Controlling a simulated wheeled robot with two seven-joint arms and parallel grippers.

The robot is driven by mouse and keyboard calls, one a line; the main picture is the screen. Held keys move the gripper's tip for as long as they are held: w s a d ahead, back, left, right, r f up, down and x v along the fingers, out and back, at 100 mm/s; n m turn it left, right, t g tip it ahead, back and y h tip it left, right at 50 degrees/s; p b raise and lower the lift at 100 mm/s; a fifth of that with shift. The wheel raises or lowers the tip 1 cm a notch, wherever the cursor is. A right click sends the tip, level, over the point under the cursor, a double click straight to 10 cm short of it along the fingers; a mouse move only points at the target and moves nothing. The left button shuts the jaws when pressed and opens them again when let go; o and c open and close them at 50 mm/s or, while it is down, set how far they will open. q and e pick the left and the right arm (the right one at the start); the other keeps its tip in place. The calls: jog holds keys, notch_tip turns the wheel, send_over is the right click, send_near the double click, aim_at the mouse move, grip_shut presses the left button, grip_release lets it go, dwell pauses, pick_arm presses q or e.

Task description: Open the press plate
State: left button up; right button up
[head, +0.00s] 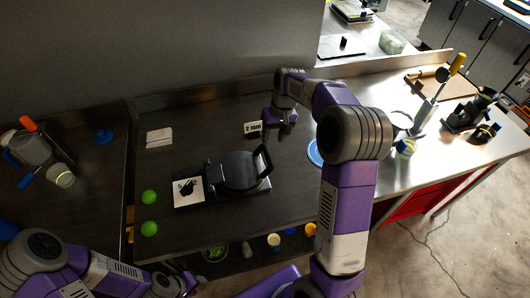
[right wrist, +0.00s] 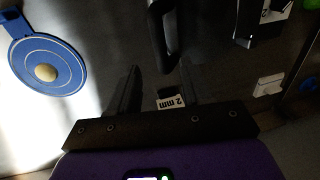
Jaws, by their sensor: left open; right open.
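The black press (head: 228,186) stands on the dark counter. Its round press plate (head: 238,170) appears to lie flat on the base, and its black handle (head: 265,158) sticks up at the right. The handle also shows in the right wrist view (right wrist: 166,32), ahead of the fingers. My right gripper (head: 281,128) is open and empty, above the counter behind the handle and apart from it. Its two fingers show in the right wrist view (right wrist: 158,88). My left gripper (head: 182,284) is low at the front edge, partly cut off; its fingertips are hard to make out.
A "2 mm" card (head: 253,128) stands behind the press, and a white card (head: 188,200) lies at its left. Two green balls (head: 149,228) lie further left. A blue disc (right wrist: 74,72) bears a tan ball. My right arm hides part of the counter.

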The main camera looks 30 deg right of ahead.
aim_at(268, 153)
jog(key=shift+w+a+f+b, duration=0.15)
jog(key=shift+a+f, duration=0.1)
jog(key=shift+f, duration=1.05)
jog(key=shift+s+a+f+b, duration=0.1)
jog(key=shift+a+f, duration=0.1)
jog(key=shift+f, duration=1.1)
jog(key=shift+w+a+f+b, duration=0.15)
jog(key=shift+a+f, duration=0.1)
jog(key=shift+f, duration=1.05)
grip_shut()
